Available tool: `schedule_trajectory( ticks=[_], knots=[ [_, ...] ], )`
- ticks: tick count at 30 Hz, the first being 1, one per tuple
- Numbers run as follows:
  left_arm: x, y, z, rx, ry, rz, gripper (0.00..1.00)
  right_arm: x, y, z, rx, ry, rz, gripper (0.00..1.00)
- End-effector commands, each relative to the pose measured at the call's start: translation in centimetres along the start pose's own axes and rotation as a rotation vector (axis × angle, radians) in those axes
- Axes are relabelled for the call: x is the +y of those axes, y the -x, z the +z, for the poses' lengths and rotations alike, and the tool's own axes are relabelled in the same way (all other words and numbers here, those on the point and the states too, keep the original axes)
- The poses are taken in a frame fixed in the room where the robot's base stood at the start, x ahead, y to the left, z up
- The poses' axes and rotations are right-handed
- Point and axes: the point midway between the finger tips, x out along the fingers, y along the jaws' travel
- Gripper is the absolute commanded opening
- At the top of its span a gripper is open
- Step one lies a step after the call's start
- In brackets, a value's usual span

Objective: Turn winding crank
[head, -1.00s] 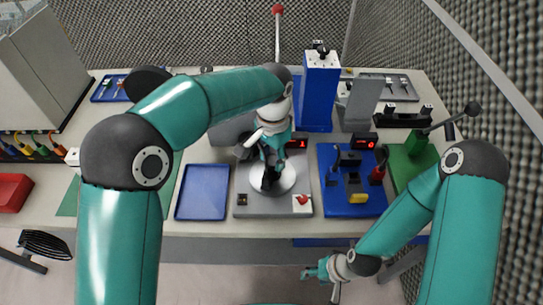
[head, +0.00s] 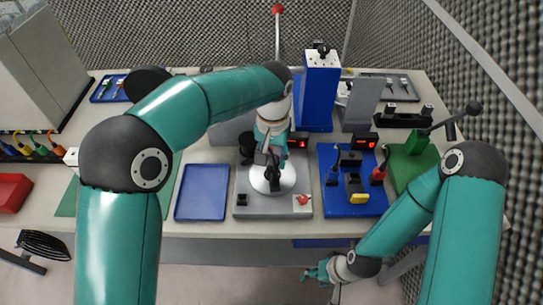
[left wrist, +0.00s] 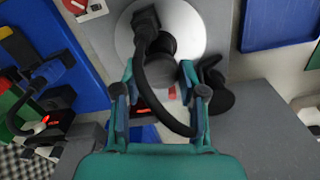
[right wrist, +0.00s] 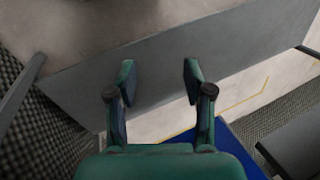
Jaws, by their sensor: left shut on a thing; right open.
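The winding crank (head: 274,184) is black and sits on a white disc (head: 288,183) on a grey base unit. In the left wrist view its black curved arm (left wrist: 152,82) loops from a block over the disc and passes between my fingers. My left gripper (left wrist: 160,95) is shut on the crank; it also shows over the disc in the head view (head: 268,152). The exact contact is partly hidden. A dark rounded part (left wrist: 215,92) lies beside one finger. My right gripper (right wrist: 158,82) is open and empty, low in front of the table.
A blue tray (head: 202,192) lies left of the grey unit. A blue panel (head: 340,206) with plugs stands right of it. A red knob (head: 303,200) is on the unit's front right corner. A tall blue block (head: 320,90) stands behind. A green lever box (head: 412,158) is further right.

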Motion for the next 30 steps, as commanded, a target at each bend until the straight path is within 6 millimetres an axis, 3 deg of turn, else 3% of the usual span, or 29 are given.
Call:
schedule_trajectory(
  ticks=[30],
  knots=[
    [-0.07, 0.36, -0.31, 0.014, 0.509, 0.005, 0.06, 0.23, -0.63, 0.00, 0.000, 0.000, 0.000, 0.51]
  ],
)
